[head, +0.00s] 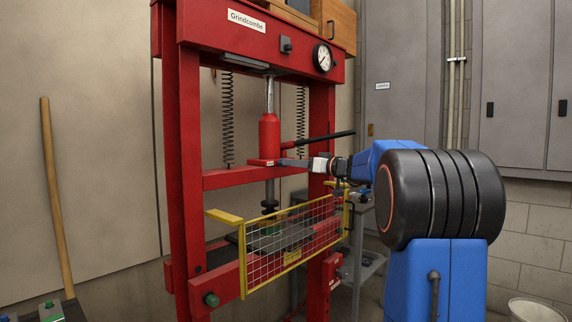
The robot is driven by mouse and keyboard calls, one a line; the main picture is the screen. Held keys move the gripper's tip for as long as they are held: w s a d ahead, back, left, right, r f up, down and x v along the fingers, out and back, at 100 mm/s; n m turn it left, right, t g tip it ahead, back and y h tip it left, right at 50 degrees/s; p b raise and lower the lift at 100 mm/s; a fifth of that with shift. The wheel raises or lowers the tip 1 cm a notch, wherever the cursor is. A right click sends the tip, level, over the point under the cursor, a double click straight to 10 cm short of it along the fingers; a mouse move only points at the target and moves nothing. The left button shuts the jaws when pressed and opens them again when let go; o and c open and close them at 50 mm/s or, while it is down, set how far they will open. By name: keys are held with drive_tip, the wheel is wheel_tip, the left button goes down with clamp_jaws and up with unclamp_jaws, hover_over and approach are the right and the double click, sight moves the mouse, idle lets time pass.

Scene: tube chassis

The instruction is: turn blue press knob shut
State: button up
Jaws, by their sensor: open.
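The red press (187,150) stands upright in the middle of the head view, with a red jack (269,138) on its cross beam. My gripper (284,162) reaches in from the right at the jack's base, its grey fingers pointing left. It is open. I cannot make out a blue knob; the fingers and wrist cover part of the jack's base, where something small could be hidden. I cannot tell whether the fingers touch anything. A green round knob (211,299) shows on the press's lower left front.
A black lever (325,138) sticks out right of the jack, just above my gripper. A yellow mesh guard (290,245) hangs below it. A round gauge (323,58) is at the upper right. A white bucket (538,310) stands at the lower right.

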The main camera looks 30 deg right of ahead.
drive_tip(key=shift+x, duration=2.4)
drive_tip(key=c, duration=1)
